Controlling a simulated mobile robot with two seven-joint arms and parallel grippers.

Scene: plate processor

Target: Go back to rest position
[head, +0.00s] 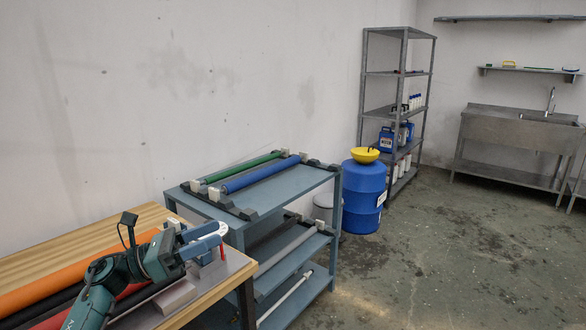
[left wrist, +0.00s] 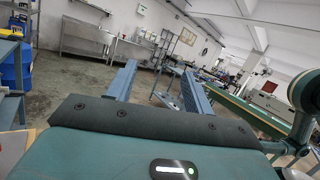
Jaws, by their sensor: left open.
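My left gripper (head: 212,238) is over the right end of the wooden table in the head view, with its two blue-grey fingers pointing right. In the left wrist view the fingers of this gripper (left wrist: 158,88) stand apart with nothing between them. An orange roller (head: 60,274) lies on the wooden table (head: 130,228) behind my left arm, with black and red rollers partly hidden by the arm. My right gripper is in neither view.
A blue shelf cart (head: 285,203) with green (head: 245,166) and blue (head: 262,174) rollers on top stands just beyond the table. A blue drum (head: 364,195) with a yellow bowl-shaped top (head: 366,155) stands past it. The floor (head: 450,260) at right is open.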

